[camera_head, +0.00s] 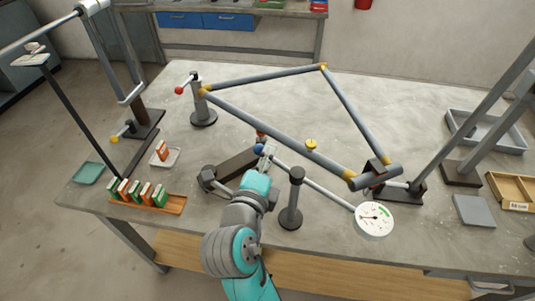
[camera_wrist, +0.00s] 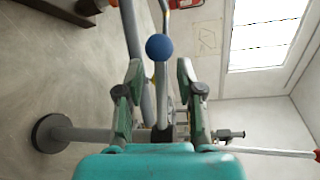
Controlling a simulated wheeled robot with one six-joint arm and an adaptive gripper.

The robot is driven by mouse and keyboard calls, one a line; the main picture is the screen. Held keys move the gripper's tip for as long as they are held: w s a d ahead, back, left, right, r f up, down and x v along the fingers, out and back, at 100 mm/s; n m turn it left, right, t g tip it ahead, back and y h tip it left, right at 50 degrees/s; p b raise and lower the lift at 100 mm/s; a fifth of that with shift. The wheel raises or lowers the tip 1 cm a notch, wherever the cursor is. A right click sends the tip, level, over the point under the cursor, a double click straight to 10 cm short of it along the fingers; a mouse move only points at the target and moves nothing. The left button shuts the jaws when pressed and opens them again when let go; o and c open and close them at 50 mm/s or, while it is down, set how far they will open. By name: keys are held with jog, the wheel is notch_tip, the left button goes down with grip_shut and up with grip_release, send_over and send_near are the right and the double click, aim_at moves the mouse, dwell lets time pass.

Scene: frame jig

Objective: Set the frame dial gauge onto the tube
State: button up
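The dial gauge (camera_head: 374,220) is a white round face at the right end of a thin grey rod (camera_head: 325,192). The rod passes by the top of a dark post (camera_head: 292,205). A blue ball (camera_head: 258,148) is near the rod's left end and appears between my fingers in the wrist view (camera_wrist: 159,47). My gripper (camera_head: 267,153) is open around it, with gaps visible on both sides. The grey frame tube (camera_head: 255,122) slopes behind, with a yellow knob (camera_head: 311,144). The gauge face appears in front of the tube's lower joint; I cannot tell whether they touch.
A dark post with a red ball (camera_head: 179,90) stands behind. A grey tray (camera_head: 492,128) and a wooden tray (camera_head: 512,190) are at right. The table behind the frame is clear.

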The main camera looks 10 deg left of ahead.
jog(key=shift+w+f, duration=0.1)
jog(key=shift+w, duration=0.65)
jog(key=shift+d, duration=0.1)
grip_shut()
